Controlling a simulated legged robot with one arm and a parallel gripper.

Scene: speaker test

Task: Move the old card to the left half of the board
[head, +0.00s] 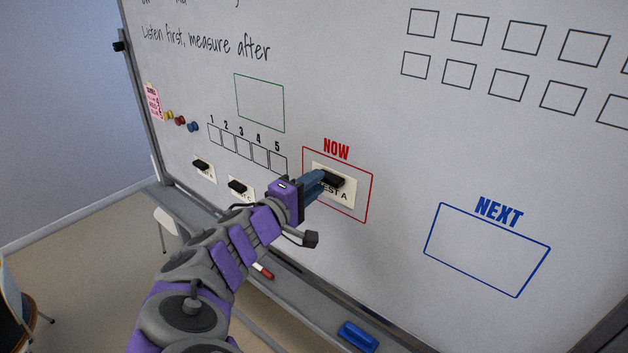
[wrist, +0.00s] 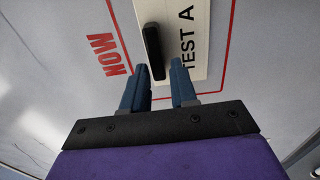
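A cream card marked TEST A (head: 350,191) hangs inside the red NOW frame (head: 369,200) on the whiteboard (head: 400,130). It carries a black handle (head: 334,179). In the wrist view the card (wrist: 173,30) is straight ahead, its handle (wrist: 152,45) upright in the picture. My gripper (wrist: 159,66) is open; the lower end of the handle lies between its blue fingers, with a gap visible on the right side. In the head view my gripper (head: 318,180) reaches the card's left side and hides part of it.
Two more cards with black handles hang left, one card (head: 203,172) under the numbered boxes (head: 243,146), another card (head: 240,193) nearer my arm. A blue NEXT frame (head: 485,250) is empty at right. A tray (head: 310,305) below holds a blue eraser (head: 357,336) and red marker (head: 262,271).

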